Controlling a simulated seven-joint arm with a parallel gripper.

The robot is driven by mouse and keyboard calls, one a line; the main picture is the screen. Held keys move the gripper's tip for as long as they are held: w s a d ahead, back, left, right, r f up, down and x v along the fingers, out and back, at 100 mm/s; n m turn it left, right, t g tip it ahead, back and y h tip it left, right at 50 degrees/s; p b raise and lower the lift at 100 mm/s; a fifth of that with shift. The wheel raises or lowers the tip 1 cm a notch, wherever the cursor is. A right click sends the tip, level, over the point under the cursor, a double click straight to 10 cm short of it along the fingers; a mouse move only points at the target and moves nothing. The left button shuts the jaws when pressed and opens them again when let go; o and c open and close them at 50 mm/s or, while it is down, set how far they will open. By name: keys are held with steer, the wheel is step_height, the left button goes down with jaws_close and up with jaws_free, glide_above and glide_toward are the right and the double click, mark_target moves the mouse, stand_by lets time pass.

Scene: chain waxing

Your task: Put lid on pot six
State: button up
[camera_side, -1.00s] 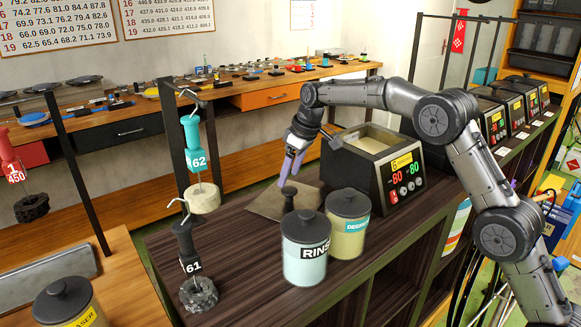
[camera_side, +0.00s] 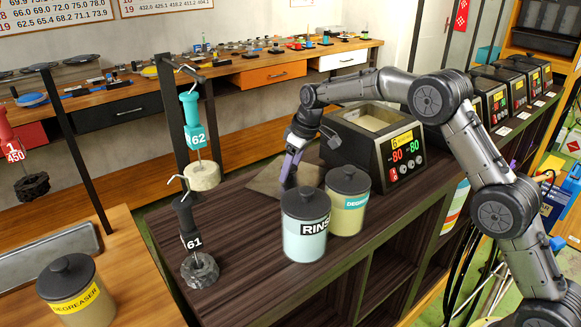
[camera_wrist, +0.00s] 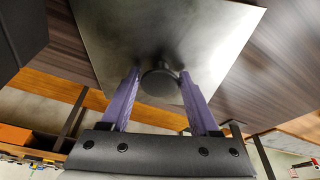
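Pot six (camera_side: 358,160) is a dark box-shaped heater with a yellow "6" label and displays reading 80 and 80. Its top is uncovered and shows a pale interior. The lid (camera_side: 262,181) is a flat grey square plate lying on the dark bench, left of the pot; it also fills the upper wrist view (camera_wrist: 215,35). Its dark knob (camera_wrist: 160,82) stands between my purple fingers. My gripper (camera_side: 287,180) is down at the lid, fingers open on both sides of the knob, with small gaps showing in the wrist view.
Hanging chains 61 (camera_side: 199,270) and 62 (camera_side: 204,176) are to the left. More heaters (camera_side: 490,105) line up at right.

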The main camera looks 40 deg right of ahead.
jaws_close()
steer(key=shift+r, duration=2.1)
steer(key=shift+w+r+n, duration=0.5)
steer(key=shift+w+r, duration=0.5)
steer(key=shift+r, duration=4.65)
steer(key=s+d+m, duration=0.1)
steer(key=d, duration=0.3)
steer(key=s+d+r+m, duration=0.1)
steer(key=d, duration=0.4)
steer(key=s+d+r+m, duration=0.1)
steer(key=d, duration=0.4)
steer(key=shift+s, duration=0.35)
steer(key=s+d+f+m, duration=0.1)
steer(key=s+d, duration=0.1)
steer(key=d, duration=0.2)
steer(key=s+d+f+m+h, duration=0.1)
steer(key=s+d, duration=0.2)
steer(key=d, duration=0.2)
steer(key=shift+d+f+m, duration=0.2)
steer(key=shift+f+m, duration=0.05)
steer(key=shift+m, duration=0.05)
